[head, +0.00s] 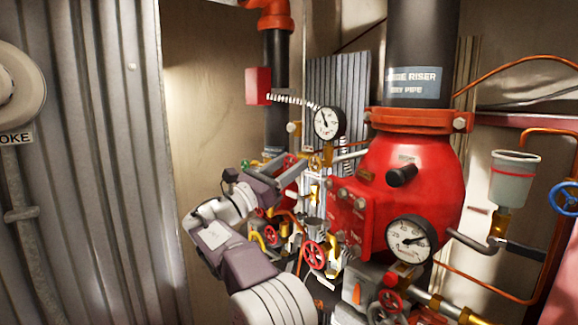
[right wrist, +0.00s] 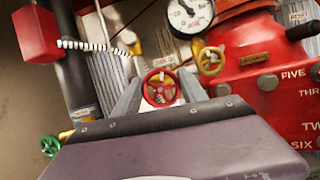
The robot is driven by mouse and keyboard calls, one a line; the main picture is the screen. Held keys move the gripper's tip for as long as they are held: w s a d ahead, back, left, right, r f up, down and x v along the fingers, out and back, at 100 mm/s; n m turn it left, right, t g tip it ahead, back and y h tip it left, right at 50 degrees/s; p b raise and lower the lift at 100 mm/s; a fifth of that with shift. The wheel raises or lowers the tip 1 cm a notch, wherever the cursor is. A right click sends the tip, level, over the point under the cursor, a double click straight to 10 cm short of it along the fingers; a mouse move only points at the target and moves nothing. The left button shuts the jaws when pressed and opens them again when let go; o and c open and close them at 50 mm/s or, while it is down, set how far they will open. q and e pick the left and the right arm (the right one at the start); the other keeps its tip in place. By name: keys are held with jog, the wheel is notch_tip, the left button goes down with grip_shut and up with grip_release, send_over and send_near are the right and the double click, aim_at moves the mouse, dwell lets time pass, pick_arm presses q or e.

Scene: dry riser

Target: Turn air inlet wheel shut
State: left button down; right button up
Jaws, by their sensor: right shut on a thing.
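My right gripper (head: 296,168) reaches in beside the red riser valve in the head view. A small tag above that wheel is too blurred to read surely. My left gripper is not in view.
A yellow wheel (right wrist: 210,61) and a pressure gauge (right wrist: 190,12) sit close right of the fingers; a green wheel (right wrist: 50,146) is at lower left. The large red valve body (head: 415,175) stands right. Another red wheel (head: 314,255) is below the gripper.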

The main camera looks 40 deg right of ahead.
jog(key=m+g+p, duration=0.1)
jog(key=m+g, duration=0.1)
jog(key=m, duration=0.2)
jog(key=shift+r, duration=0.1)
jog(key=shift+m+g+p, duration=0.45)
jog(key=shift+m+g, duration=0.15)
jog(key=shift+m, duration=0.6)
jog(key=shift+s+y, duration=0.1)
jog(key=shift+y, duration=0.2)
jog(key=o, duration=1.4)
jog(key=shift+d, duration=0.1)
jog(key=shift+c, duration=0.2)
jog(key=shift+a+f, duration=0.3)
jog(key=shift+f, duration=0.1)
jog(key=b+v, duration=0.3)
jog(key=v, duration=0.5)
jog(key=shift+a, duration=0.25)
